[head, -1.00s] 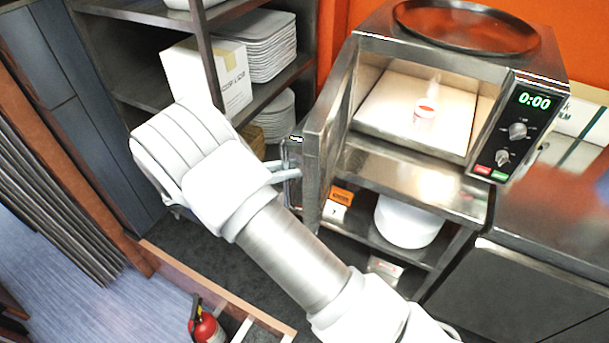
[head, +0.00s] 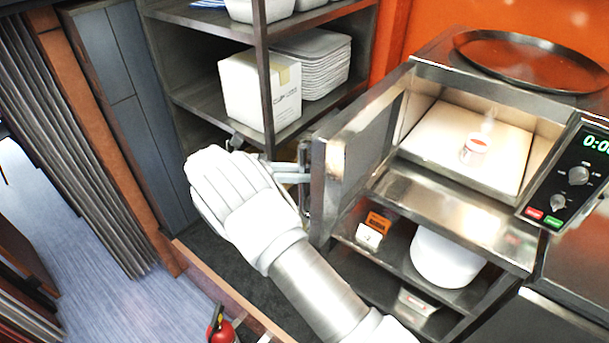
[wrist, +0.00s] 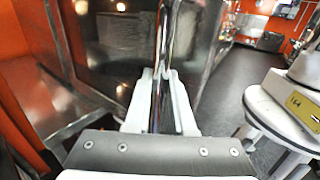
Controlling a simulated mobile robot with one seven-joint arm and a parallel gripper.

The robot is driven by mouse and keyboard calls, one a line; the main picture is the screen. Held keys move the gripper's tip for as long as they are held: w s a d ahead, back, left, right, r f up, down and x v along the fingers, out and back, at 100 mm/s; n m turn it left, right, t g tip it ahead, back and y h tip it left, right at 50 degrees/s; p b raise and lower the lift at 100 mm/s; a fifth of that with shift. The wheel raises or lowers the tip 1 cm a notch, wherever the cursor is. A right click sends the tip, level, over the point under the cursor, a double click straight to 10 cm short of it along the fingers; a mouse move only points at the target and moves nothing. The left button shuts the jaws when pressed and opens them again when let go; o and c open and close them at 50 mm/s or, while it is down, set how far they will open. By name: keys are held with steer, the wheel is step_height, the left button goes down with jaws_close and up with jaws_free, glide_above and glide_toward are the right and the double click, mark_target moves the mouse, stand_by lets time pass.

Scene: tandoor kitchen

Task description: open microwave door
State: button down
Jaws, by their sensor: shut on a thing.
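The microwave (head: 440,70) is a steel box on a steel counter, with its door (head: 352,160) swung wide open toward the left. In the wrist view, the fingers of my gripper (wrist: 160,100) are closed around the shiny vertical handle bar (wrist: 158,60). The dark door face (wrist: 110,45) fills the left and middle of that view.
A shelf rack with a white box (head: 258,92) and stacked trays (head: 315,62) stands close behind the door. A white pot (head: 445,255) sits on the shelf below the counter. A red fire extinguisher (head: 221,330) is on the floor at the bottom.

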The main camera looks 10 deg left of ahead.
stand_by(0.3)
steer(key=c, duration=0.8)
jaws_free()
steer(key=shift+o, duration=0.2)
